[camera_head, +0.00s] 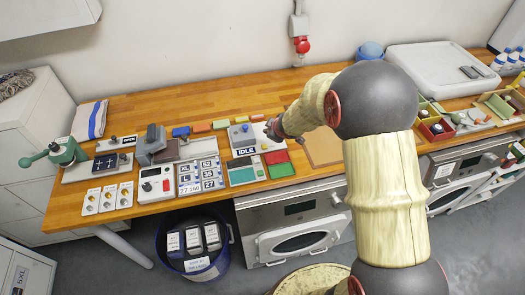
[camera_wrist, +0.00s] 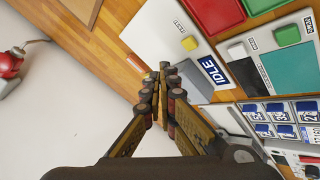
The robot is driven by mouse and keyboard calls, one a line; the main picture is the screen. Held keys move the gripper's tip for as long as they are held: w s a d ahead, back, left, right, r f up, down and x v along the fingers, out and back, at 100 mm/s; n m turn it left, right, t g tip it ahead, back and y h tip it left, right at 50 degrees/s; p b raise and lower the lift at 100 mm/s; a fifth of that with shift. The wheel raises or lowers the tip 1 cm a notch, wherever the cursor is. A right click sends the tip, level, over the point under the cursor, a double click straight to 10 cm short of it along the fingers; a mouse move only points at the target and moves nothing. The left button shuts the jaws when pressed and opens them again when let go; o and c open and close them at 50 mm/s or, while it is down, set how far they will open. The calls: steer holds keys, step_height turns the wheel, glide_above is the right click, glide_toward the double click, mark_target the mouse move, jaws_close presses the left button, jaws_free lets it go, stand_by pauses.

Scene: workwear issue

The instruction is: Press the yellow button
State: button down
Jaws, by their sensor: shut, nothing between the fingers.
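The yellow button (camera_wrist: 190,43) sits on a pale panel (camera_wrist: 160,28) beside a display reading "IDLE" (camera_wrist: 215,72) in the wrist view. In the head view the same panel (camera_head: 235,137) is on the wooden bench, with the "IDLE" display (camera_head: 244,152) at its front. My gripper (camera_wrist: 164,70) is shut and empty. Its fingertips appear near the panel's edge, apart from the button in the picture; their height above the panel is hard to tell. In the head view my gripper (camera_head: 271,129) is over the panel's right side.
Low coloured blocks line the bench behind. A brown board (camera_head: 323,147) lies to the right.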

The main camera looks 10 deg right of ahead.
mark_target(263, 147)
steer(key=w+a+r, duration=0.1)
steer(key=a+r+n+t+y, duration=0.1)
steer(key=shift+w+a, duration=0.3)
steer(key=shift+w, duration=0.1)
step_height(263, 147, down, 9)
steer(key=b, duration=0.8)
steer(key=shift+r, duration=0.15)
stand_by(1.1)
steer(key=shift+f+b, duration=0.45)
steer(key=shift+f+b, duration=0.4)
steer(key=shift+f, duration=0.1)
stand_by(0.6)
steer(key=shift+r, duration=0.1)
steer(key=shift+r+p, duration=0.85)
steer(key=shift+p, duration=0.1)
